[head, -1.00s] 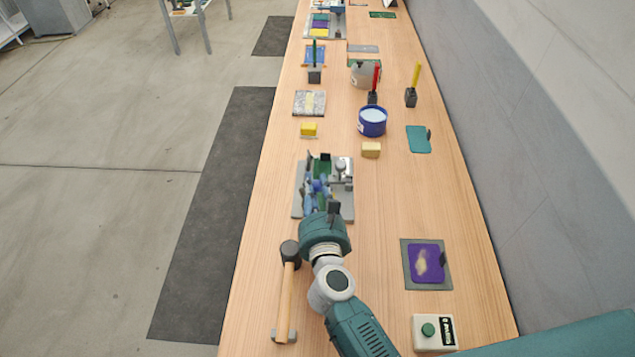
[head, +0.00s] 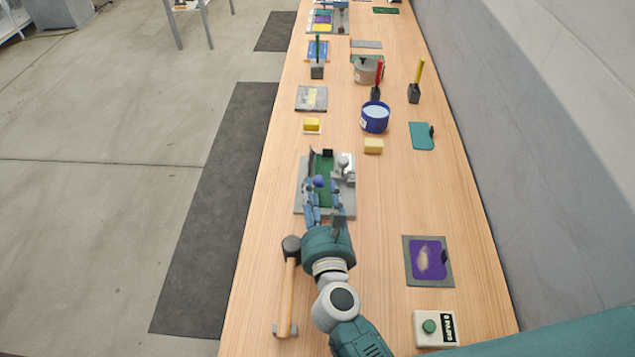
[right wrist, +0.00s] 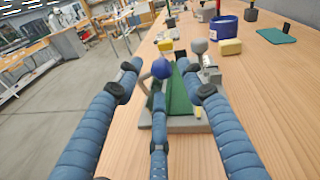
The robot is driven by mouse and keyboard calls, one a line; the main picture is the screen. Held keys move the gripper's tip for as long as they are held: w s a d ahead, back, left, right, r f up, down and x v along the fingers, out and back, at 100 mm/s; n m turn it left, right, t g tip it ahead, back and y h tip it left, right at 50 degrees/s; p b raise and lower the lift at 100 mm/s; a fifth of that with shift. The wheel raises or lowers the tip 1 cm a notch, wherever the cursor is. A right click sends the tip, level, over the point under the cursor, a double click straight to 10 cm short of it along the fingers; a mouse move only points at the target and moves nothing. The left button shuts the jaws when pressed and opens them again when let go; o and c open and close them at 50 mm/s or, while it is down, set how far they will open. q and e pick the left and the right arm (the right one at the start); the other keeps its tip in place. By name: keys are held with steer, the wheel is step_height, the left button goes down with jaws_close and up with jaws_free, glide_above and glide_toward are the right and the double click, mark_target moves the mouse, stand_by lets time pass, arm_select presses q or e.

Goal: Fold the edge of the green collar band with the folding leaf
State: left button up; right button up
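The fixture (head: 346,204) is a grey plate on the table, with the green collar band (head: 325,166) lying on it; the band also shows in the right wrist view (right wrist: 180,95). A dark upright plate, which looks like the folding leaf (head: 311,163), stands at the band's left side. A blue ball knob (head: 319,181) on a grey rod is beside it, also clear in the right wrist view (right wrist: 162,69). My right gripper (head: 325,203) is open, its blue fingers spread at the near side of the knob. Contact cannot be told. My left gripper is not in view.
A mallet (head: 288,290) lies left of my right arm. A purple pad on a grey plate (head: 412,278) and a button box (head: 450,329) are at the right. A yellow block (head: 374,146) and a blue tub (head: 375,118) stand beyond the fixture. The table's right middle is clear.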

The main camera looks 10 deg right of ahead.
steer(key=s+r, duration=0.1)
steer(key=s, duration=0.7)
steer(key=shift+a, duration=0.15)
